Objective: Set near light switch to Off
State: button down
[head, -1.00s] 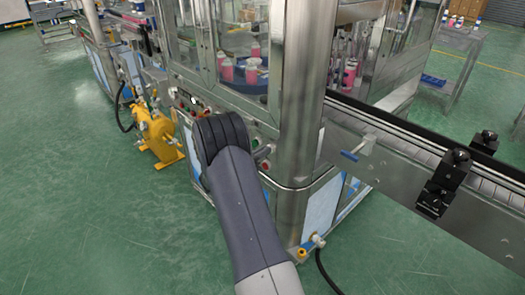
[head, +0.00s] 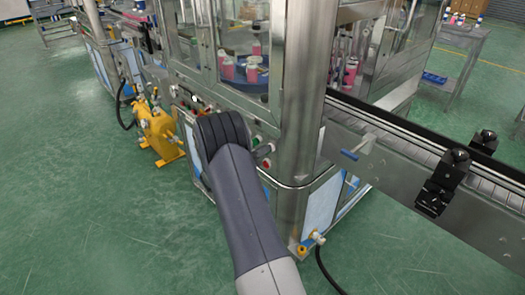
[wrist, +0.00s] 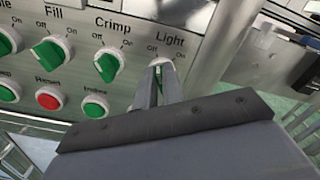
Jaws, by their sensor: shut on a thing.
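The Light switch (wrist: 163,63) is a white-rimmed knob under the printed word "Light" on the grey control panel, in the upper middle of the wrist view. My gripper (wrist: 157,72) is at it, with its two narrow grey fingers closed around the knob's handle. The fingers cover most of the knob, so I cannot read which way it points. "Off" and "On" are printed above it. In the head view the gripper is hidden behind my arm, which reaches to the machine's panel.
To the left on the panel are the green Crimp knob (wrist: 108,64), the green Fill knob (wrist: 50,52) and a red button (wrist: 48,99). A steel post (wrist: 222,45) stands close on the right. A yellow pump (head: 158,135) stands on the floor at left.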

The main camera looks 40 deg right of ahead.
jog(key=c, duration=1.5)
grip_release()
jog(key=shift+c, duration=0.2)
jog(key=a+b, duration=0.1)
jog(key=a, duration=1)
jog(key=shift+s, duration=0.4)
jog(key=shift+d, duration=0.1)
jog(key=d, duration=1)
jog(key=shift+w+d+m+p, duration=0.3)
jog(key=shift+w+d+p, duration=0.05)
jog(key=shift+w+p, duration=0.05)
jog(key=shift+a, duration=0.1)
